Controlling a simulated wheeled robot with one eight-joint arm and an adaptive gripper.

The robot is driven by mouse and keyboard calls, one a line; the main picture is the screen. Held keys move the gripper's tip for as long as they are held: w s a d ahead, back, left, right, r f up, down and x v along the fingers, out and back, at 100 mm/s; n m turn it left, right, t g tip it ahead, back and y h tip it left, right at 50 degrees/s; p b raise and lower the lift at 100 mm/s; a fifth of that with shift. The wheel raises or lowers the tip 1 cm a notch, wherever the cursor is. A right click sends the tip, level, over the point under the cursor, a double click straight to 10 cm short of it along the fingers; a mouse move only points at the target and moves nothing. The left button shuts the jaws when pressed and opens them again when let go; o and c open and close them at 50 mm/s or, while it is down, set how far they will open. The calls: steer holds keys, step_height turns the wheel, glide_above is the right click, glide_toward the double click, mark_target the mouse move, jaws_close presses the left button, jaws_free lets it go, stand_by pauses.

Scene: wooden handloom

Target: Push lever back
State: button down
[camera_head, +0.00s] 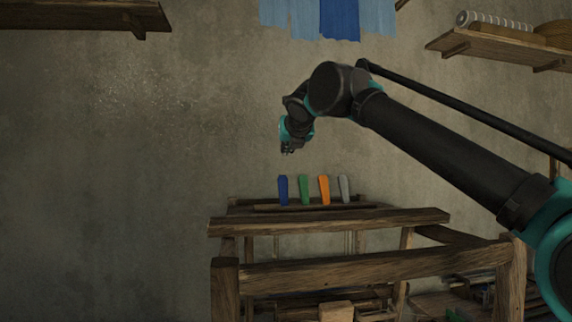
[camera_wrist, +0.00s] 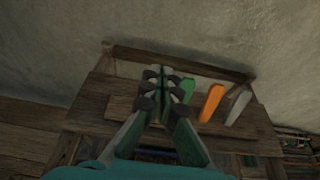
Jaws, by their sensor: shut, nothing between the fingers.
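Several upright levers stand in a row on top of the wooden loom: blue (camera_head: 283,190), green (camera_head: 305,190), orange (camera_head: 324,190) and grey (camera_head: 344,188). My gripper (camera_head: 287,150) is shut and empty, above the blue lever in the head view, with a visible gap. In the wrist view my gripper (camera_wrist: 160,78) points toward the row. There the green lever (camera_wrist: 187,90) is partly covered by the fingers, while the orange lever (camera_wrist: 211,102) and grey lever (camera_wrist: 238,107) show to its right. The blue lever is hidden behind the gripper in that view.
The loom's wooden beams (camera_head: 330,222) lie in front of and below the levers. A plain wall (camera_head: 150,130) stands behind. Shelves hang at the upper left (camera_head: 85,16) and upper right (camera_head: 500,45). Blue cloth (camera_head: 330,16) hangs above. Space left of the loom looks clear.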

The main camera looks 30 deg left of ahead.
steer(key=r, duration=0.1)
steer(key=s+d+r, duration=0.1)
steer(key=r, duration=0.3)
steer(key=shift+s+d+r, duration=0.25)
steer(key=shift+s+d, duration=0.05)
steer(key=shift+s, duration=0.05)
steer(key=c, duration=2.2)
jaws_free()
